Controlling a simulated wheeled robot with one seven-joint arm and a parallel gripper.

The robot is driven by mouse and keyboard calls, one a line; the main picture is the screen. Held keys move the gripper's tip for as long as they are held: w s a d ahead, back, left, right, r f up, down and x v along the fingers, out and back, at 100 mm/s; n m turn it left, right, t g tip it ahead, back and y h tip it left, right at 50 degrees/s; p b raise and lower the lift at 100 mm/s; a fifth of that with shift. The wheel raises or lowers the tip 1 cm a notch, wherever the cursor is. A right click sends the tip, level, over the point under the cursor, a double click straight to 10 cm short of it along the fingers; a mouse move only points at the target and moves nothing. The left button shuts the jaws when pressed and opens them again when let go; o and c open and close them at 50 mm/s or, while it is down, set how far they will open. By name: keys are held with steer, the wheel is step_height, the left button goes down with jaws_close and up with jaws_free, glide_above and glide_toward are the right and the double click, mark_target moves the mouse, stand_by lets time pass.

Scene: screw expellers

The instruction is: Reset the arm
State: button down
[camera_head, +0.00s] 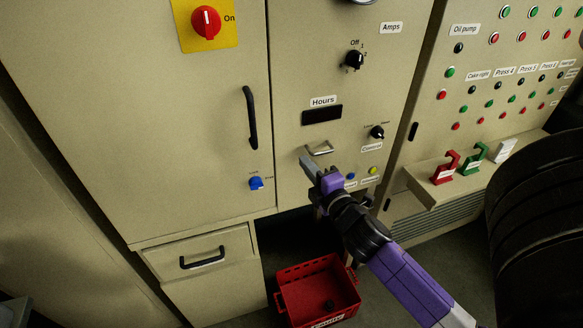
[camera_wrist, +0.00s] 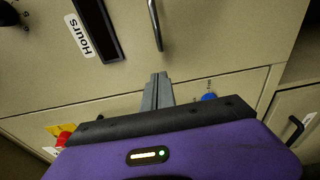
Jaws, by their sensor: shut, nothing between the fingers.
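My arm, purple and black, reaches up from the lower right in the head view. My gripper (camera_head: 305,160) is in front of the middle cabinet panel, just left of a small metal handle (camera_head: 320,150). In the wrist view my gripper (camera_wrist: 158,76) has its grey fingers together with nothing between them. The same handle (camera_wrist: 156,25) shows above the fingertips there, apart from them in the picture. I cannot tell how far the fingertips are from the panel.
A red box (camera_head: 290,300) stands on the floor below. A blue lock switch (camera_head: 256,183) and a black door handle (camera_head: 250,118) are to the left. The ledge at the right bears a red padlock-like hasp (camera_head: 444,168) and a green one (camera_head: 474,159). A large black rounded object (camera_head: 540,200) fills the right side.

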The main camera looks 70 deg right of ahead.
steer(key=shift+s+d, duration=0.35)
steer(key=shift+s, duration=0.4)
steer(key=w+a+f+m+t+y+b, duration=0.15)
steer(key=a+m+t+y, duration=0.4)
steer(key=a, duration=1.35)
steer(key=s+a+f+m+g+y+b, duration=0.1)
steer(key=s+a+f+m+g+y, duration=0.1)
steer(key=s+a, duration=0.4)
steer(key=s+a+f+m+g+y+b, duration=0.2)
steer(key=s+a+y, duration=0.2)
steer(key=s+a, duration=0.3)
steer(key=a, duration=0.5)
steer(key=shift+a+f+y, duration=0.2)
steer(key=shift+f+y, duration=0.1)
steer(key=shift+y, duration=0.05)
